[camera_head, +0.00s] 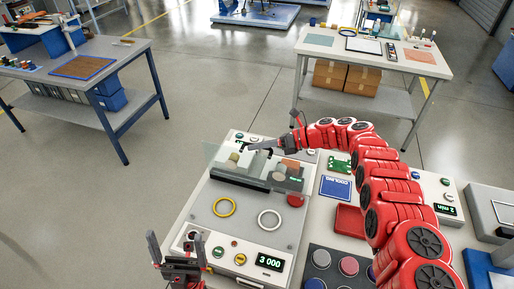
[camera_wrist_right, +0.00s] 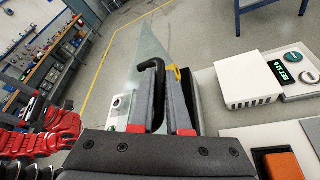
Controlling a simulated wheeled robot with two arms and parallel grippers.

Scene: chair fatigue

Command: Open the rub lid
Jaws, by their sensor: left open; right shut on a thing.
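The rub tester (camera_head: 245,215) stands on the bench, with a yellow ring, a white ring and a display reading 3 000. Its see-through greenish lid (camera_head: 213,152) is over the far part, around the grey blocks; how far it is tilted is hard to tell. It also shows as a pale glass sheet (camera_wrist_right: 150,48) in the right wrist view. My right gripper (camera_head: 272,146) reaches in from the right and is shut on the black lid handle (camera_wrist_right: 153,68), which sits between its fingers. My left gripper (camera_head: 175,243) is open and empty at the tester's near left corner.
Right of the tester are a blue COOLING pad (camera_head: 336,188), a red tray (camera_head: 349,221) and a dark holder with round pads (camera_head: 340,265). A white box (camera_wrist_right: 247,87) lies beside my right gripper. Other tables stand apart across open floor.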

